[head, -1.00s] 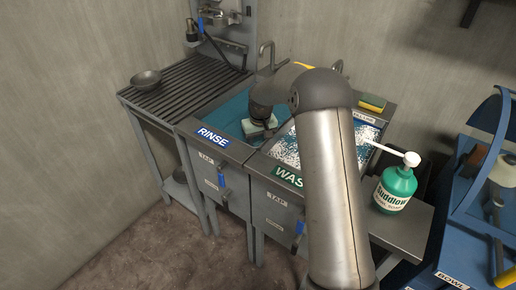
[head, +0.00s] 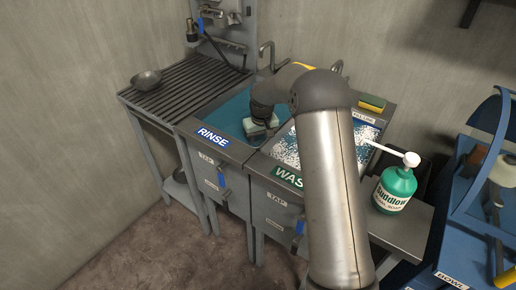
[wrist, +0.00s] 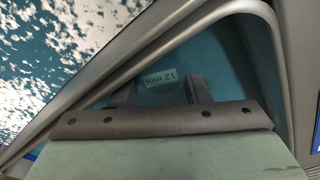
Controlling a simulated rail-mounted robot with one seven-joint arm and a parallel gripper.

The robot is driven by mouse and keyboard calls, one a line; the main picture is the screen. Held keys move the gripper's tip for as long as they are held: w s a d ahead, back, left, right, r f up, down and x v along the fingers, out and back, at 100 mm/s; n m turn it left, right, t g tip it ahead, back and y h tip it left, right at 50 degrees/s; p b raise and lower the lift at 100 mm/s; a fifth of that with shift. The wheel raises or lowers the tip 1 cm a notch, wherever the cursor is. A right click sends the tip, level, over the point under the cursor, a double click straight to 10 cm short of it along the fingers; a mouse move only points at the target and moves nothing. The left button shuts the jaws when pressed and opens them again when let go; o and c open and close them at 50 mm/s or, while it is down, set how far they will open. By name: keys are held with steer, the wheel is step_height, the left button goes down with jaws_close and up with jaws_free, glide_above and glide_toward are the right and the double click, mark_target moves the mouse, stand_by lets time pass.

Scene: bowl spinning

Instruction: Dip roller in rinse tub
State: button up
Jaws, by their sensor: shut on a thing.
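The rinse tub (head: 232,105) is the left basin, with teal water and a blue RINSE label on its front. My gripper (head: 257,128) is over its right part, low near the water and close to the divider. In the wrist view, the two dark fingers of my gripper (wrist: 161,92) reach towards the teal water of the rinse tub (wrist: 228,70). A small pale label reading "12 mm" (wrist: 160,78) shows between the fingers, which are shut on the roller. The roller's body is mostly hidden, and I cannot tell how deep it is.
The foamy wash tub (head: 283,150) is just right of the rinse tub. A slatted drainboard (head: 175,100) with a grey bowl (head: 146,80) is at left. A tap (head: 267,55) stands behind. A sponge (head: 371,103) and a green soap bottle (head: 395,188) are at right.

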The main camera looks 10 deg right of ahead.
mark_target(259, 144)
steer(key=shift+s+a+r, duration=0.1)
steer(key=shift+s+a, duration=0.1)
steer(key=shift+a, duration=0.05)
steer(key=shift+w+d, duration=0.15)
steer(key=shift+w+d, duration=0.25)
steer(key=shift+d, duration=0.05)
steer(key=shift+a, duration=0.1)
stand_by(0.4)
steer(key=shift+s+a, duration=0.35)
steer(key=shift+s, duration=0.05)
step_height(259, 144, up, 15)
steer(key=p, duration=0.8)
steer(key=shift+p, duration=0.3)
stand_by(1.1)
